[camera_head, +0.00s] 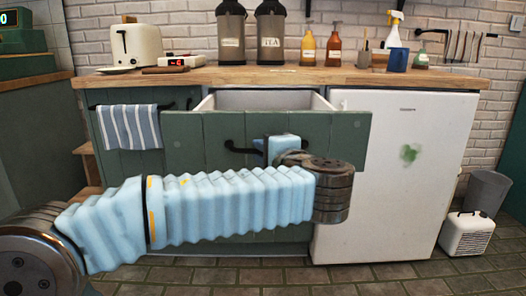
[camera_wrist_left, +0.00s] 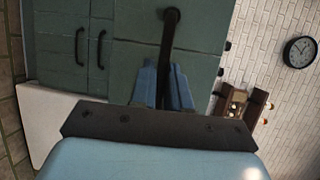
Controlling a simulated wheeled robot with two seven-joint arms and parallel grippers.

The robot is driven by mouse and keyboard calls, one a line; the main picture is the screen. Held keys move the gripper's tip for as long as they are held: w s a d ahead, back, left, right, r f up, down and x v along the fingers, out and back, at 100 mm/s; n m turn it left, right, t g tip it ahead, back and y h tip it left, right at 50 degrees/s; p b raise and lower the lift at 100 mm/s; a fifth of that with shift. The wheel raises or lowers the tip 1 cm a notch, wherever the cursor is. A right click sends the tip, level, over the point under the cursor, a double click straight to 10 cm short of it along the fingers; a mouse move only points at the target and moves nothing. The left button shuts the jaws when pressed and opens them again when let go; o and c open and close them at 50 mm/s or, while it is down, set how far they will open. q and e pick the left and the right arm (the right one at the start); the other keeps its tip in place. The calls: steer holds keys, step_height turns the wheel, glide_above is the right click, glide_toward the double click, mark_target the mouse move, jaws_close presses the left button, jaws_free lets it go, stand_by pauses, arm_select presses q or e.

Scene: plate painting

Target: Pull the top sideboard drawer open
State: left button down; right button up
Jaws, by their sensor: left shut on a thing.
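The top sideboard drawer (camera_head: 195,140) is pulled partway out, with its green front forward of the cabinet and its pale inside (camera_head: 262,100) showing from above. Its black handle (camera_head: 238,147) is on the drawer front; the right part is hidden by my left gripper. My left gripper (camera_head: 278,148) is at the handle, with my arm in front of the lower cabinet. In the left wrist view, the blue fingers (camera_wrist_left: 163,90) are on both sides of the black handle (camera_wrist_left: 168,45) and shut on it. My right gripper is not in view.
A striped towel (camera_head: 130,128) hangs on the cabinet left of the drawer. A white fridge (camera_head: 400,180) stands to the right. The wooden worktop (camera_head: 300,77) above holds a toaster (camera_head: 137,45), canisters (camera_head: 231,35) and bottles. A small white box (camera_head: 467,233) and a bin (camera_head: 488,192) stand at right.

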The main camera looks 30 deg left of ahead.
arm_select(q)
steer(key=shift+s+f, duration=0.1)
steer(key=c, duration=1.2)
jaws_free()
steer(key=shift+d, duration=0.1)
steer(key=p+v, duration=0.1)
steer(key=v, duration=1.2)
steer(key=shift+s+d, duration=0.2)
steer(key=shift+d, duration=0.15)
steer(key=shift+w, duration=0.1)
